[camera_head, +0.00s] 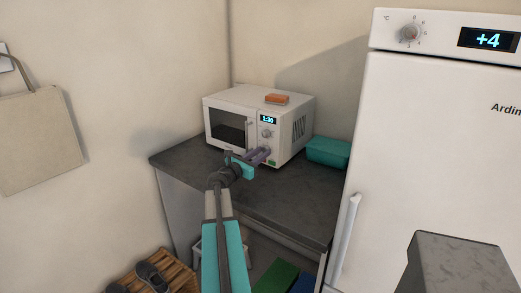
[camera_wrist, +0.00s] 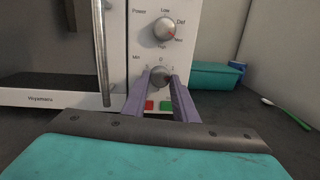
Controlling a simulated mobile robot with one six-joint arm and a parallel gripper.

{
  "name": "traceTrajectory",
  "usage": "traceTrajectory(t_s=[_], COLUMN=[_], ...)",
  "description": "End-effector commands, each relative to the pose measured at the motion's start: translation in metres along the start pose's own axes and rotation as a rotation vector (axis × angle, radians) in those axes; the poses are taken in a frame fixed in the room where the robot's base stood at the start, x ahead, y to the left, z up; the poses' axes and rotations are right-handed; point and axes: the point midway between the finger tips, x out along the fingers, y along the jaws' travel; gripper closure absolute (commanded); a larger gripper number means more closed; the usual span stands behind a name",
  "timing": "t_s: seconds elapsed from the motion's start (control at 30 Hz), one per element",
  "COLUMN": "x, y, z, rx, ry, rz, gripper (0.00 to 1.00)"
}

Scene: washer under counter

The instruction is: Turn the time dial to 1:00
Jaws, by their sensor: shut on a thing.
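A white microwave (camera_head: 229,105) stands on the dark counter, and its display (camera_head: 269,119) reads 1:30. The lower knob, marked Min, is the time dial (camera_wrist: 160,74); it sits below the power dial (camera_wrist: 164,29) on the control panel. My gripper (camera_wrist: 161,80) has its two purple fingers on either side of the time dial and is shut on it. In the head view my gripper (camera_head: 259,155) reaches the lower part of the panel, and it hides the time dial there. The dial's pointer is too small to read.
Red and green buttons (camera_wrist: 166,105) lie just below the time dial, between the fingers. The door handle (camera_wrist: 101,50) is left of the panel. A teal container (camera_head: 328,152) stands right of the microwave. An orange block (camera_head: 276,98) lies on top. The counter front (camera_head: 270,198) is bare.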

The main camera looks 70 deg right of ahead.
Motion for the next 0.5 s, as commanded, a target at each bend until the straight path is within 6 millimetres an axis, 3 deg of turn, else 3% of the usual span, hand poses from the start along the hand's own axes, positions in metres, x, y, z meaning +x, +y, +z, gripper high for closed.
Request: traceTrajectory(t_s=[0.5], x=[0.0006], y=[0.0001], z=[0.0019], rx=[-0.346], ry=[-0.021], rz=[0.019], gripper=[0.97])
